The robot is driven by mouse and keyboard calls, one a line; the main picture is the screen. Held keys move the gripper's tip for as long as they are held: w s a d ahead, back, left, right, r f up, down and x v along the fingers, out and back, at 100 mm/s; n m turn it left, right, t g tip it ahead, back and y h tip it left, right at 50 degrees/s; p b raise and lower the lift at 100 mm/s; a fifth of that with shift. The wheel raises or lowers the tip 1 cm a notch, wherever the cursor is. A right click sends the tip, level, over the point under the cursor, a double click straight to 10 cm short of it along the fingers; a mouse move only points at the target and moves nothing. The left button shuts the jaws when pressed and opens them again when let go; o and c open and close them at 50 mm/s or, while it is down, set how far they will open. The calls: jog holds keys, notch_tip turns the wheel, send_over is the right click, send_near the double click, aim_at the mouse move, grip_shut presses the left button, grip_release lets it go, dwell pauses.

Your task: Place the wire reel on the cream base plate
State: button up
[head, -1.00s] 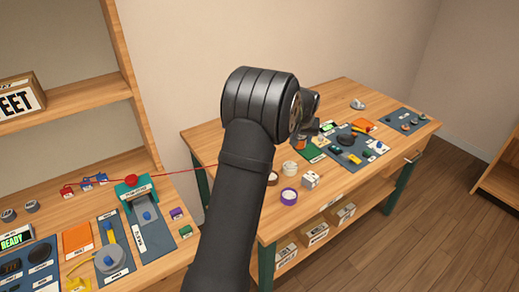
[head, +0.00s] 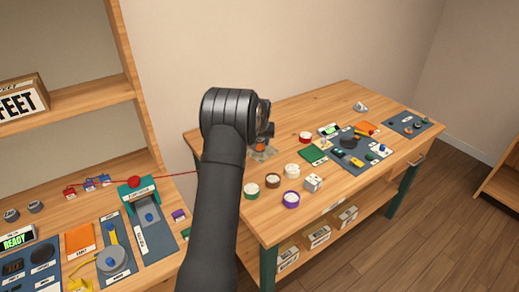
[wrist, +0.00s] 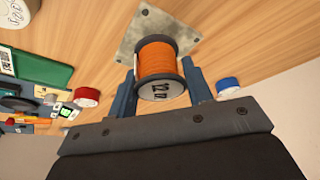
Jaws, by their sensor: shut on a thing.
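Several round reels stand on the table, including a purple one (head: 291,199), a green one (head: 251,190) and a red one (head: 305,137). A green board (head: 313,153) and dark trays lie further right.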

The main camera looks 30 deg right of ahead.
aim_at(259, 147)
jog(key=shift+f, duration=2)
jog(key=shift+f, duration=0.15)
jog(key=o, duration=1)
jog(key=shift+o, duration=0.2)
jog(key=shift+s+a+r, duration=0.1)
jog(key=shift+r, duration=0.45)
jog(key=v, duration=1.1)
